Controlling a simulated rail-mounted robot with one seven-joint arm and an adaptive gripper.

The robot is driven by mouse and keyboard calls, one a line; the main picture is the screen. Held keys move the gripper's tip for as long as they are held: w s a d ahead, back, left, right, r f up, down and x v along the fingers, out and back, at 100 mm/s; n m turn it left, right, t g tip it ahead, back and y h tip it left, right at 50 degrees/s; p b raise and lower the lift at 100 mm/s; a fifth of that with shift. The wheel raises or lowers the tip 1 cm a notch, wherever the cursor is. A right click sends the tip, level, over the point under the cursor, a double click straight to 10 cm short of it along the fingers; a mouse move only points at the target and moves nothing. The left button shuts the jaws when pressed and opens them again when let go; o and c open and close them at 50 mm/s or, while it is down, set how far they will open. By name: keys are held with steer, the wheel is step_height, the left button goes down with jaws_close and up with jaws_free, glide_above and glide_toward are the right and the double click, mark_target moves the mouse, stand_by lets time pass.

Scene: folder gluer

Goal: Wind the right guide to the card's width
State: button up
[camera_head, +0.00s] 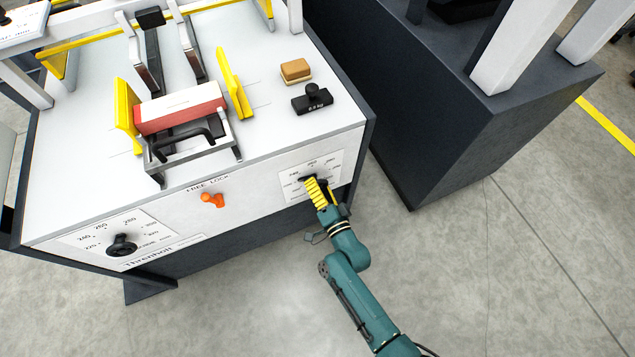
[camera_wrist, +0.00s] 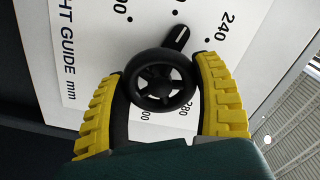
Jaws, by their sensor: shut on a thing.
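The yellow right guide (camera_head: 236,84) stands upright on the white machine top, apart from the red and white card stack (camera_head: 182,107). A visible gap lies between them. The yellow left guide (camera_head: 127,115) stands close against the stack's left end. My gripper (camera_head: 318,187) is at the right dial on the front panel. In the wrist view, its two yellow ribbed fingers (camera_wrist: 160,88) are shut around the black spoked handwheel (camera_wrist: 157,82). The wheel's black pointer (camera_wrist: 177,38) points toward the side of the 240 mark on the guide scale (camera_wrist: 95,45). Its exact reading is unclear.
An orange lever (camera_head: 212,200) sits under the FREE LOCK label. A second dial with a black knob (camera_head: 122,246) is at the panel's left. A black weight (camera_head: 312,98) and a brown block (camera_head: 295,70) rest on the top. A dark cabinet (camera_head: 430,110) stands to the right.

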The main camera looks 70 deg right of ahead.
steer(key=n+p, duration=0.2)
steer(key=n, duration=0.4)
steer(key=shift+r, duration=0.2)
steer(key=n+p, duration=0.1)
steer(key=n, duration=0.5)
stand_by(0.4)
steer(key=o, duration=1.2)
steer(key=shift+f, duration=0.15)
steer(key=shift+o, duration=0.2)
steer(key=v, duration=1.2)
